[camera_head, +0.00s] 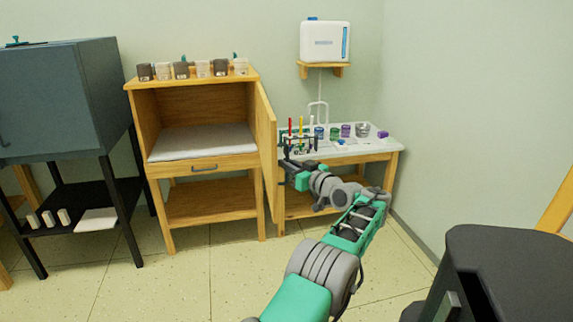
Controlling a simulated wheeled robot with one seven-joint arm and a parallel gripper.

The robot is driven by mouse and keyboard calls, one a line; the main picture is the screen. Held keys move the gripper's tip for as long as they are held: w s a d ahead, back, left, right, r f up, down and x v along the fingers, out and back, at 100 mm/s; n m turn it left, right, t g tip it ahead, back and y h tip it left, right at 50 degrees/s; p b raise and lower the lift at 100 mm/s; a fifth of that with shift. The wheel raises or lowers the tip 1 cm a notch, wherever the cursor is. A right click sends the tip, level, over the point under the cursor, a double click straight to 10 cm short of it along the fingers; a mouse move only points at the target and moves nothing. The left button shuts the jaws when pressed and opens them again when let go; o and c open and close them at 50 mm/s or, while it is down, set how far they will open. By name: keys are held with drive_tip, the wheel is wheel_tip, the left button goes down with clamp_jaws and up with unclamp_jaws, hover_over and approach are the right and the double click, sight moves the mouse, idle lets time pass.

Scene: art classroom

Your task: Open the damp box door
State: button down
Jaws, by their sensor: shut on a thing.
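The damp box (150,125) appears to be the light wooden cabinet with a pale slab (203,142) in its upper compartment. Its door (265,145) stands wide open, hinged on the right side and swung out toward me. My gripper (283,166) is at the outer side of the door, close to its front edge. It is shut, apparently on the door handle, which is hidden behind the door edge and my fingers. The arm reaches in from the lower right.
Several small jars (182,70) stand on the cabinet top. A sink table (385,152) with paint pots is just right of the door. Floor (190,285) in front is clear.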

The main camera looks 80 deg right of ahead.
drive_tip(key=shift+w+a+r, duration=0.1)
drive_tip(key=shift+w+r, duration=0.1)
drive_tip(key=shift+w, duration=0.2)
drive_tip(key=c, duration=1.5)
unclamp_jaws()
drive_tip(key=shift+f, duration=0.15)
drive_tip(key=p+v, duration=0.1)
drive_tip(key=v, duration=0.7)
drive_tip(key=shift+c, duration=0.4)
